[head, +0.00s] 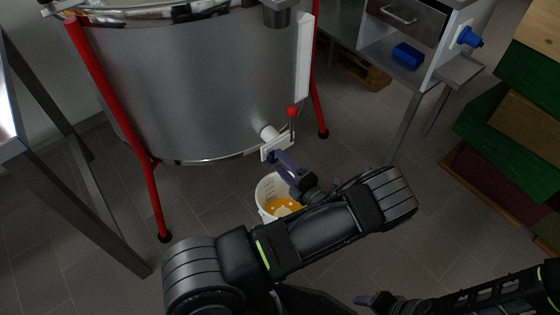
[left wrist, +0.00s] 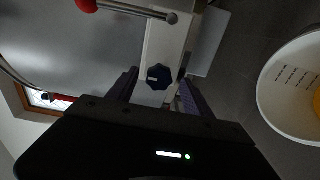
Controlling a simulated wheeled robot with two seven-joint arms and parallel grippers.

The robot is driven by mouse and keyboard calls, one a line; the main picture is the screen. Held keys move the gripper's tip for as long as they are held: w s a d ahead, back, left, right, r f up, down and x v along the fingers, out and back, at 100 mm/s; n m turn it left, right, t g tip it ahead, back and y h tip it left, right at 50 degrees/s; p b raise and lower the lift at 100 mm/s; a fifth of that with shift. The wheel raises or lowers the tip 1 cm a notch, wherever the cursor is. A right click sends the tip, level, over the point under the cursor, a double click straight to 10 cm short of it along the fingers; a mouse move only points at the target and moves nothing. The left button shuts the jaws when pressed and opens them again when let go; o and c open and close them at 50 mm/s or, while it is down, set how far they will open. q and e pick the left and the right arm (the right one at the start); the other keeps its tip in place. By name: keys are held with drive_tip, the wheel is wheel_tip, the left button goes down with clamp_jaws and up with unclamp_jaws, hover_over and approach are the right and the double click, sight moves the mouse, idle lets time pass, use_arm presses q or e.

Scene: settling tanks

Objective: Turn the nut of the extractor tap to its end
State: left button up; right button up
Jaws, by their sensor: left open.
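The extractor tap (head: 277,148) is a pale gate valve low on the steel drum, with a red-ball lever (head: 292,112) above it. Its nut is a dark blue lobed knob with a pale mark, clear in the left wrist view (left wrist: 158,76) and small in the head view (head: 271,157). My left gripper (head: 281,159) is open at the tap. In the left wrist view its fingers (left wrist: 157,88) lie on either side of the nut, with gaps; I cannot tell whether the tips reach its depth. My right gripper (head: 372,299) is low at the bottom edge, its jaws unclear.
A white bucket (head: 262,194) with yellow-orange contents stands on the floor below the tap, partly behind my left arm. The steel drum (head: 200,85) stands on red legs (head: 115,115). A steel bench is at left, a shelf unit and stacked coloured boxes (head: 490,125) at right.

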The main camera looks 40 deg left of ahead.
use_arm(q)
drive_tip(key=v, duration=0.6)
drive_tip(key=shift+d, duration=0.2)
drive_tip(key=shift+s, duration=0.1)
